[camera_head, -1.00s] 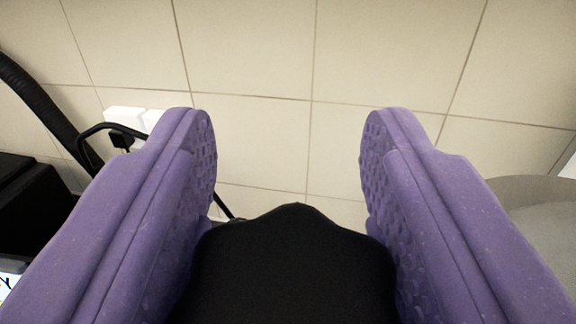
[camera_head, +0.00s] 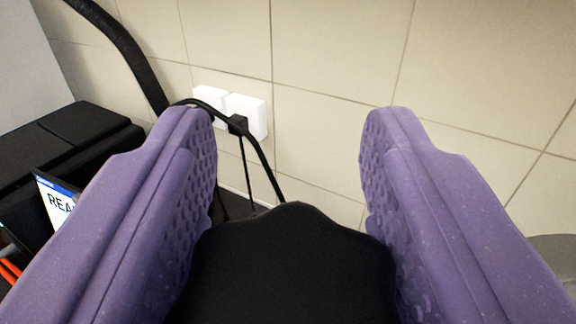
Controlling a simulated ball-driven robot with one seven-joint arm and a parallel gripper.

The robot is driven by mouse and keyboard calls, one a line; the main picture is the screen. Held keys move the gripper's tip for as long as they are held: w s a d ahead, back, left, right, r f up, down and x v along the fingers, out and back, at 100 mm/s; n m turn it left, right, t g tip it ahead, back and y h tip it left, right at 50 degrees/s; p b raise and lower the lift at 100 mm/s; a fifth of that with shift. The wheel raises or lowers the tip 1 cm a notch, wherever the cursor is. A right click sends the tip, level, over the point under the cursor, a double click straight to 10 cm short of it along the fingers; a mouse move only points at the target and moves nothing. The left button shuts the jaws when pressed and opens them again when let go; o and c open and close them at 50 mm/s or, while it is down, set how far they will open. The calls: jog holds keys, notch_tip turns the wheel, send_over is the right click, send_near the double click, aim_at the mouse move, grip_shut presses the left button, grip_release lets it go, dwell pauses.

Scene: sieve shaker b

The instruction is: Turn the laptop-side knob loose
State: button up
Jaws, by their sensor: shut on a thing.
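My gripper (camera_head: 288,160) fills the lower part of the view, with one purple textured finger on each side. It is shut on a black lobed knob (camera_head: 295,265) at the bottom centre, and both finger pads press against its sides. The knob's lower part is cut off by the frame's edge, and what it sits on is hidden. No laptop can be made out for sure.
Behind is a beige tiled wall (camera_head: 340,60) with white sockets (camera_head: 246,115) and a black plug and cable. A thick black hose (camera_head: 125,45) and a black box (camera_head: 70,140) are at left, near a small lit screen (camera_head: 56,200). A grey rounded thing (camera_head: 553,258) shows at right.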

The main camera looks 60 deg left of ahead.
jog(key=o, duration=1)
jog(key=shift+c, duration=0.2)
jog(key=v, duration=0.7)
jog(key=shift+d, duration=0.35)
jog(key=shift+s, duration=0.1)
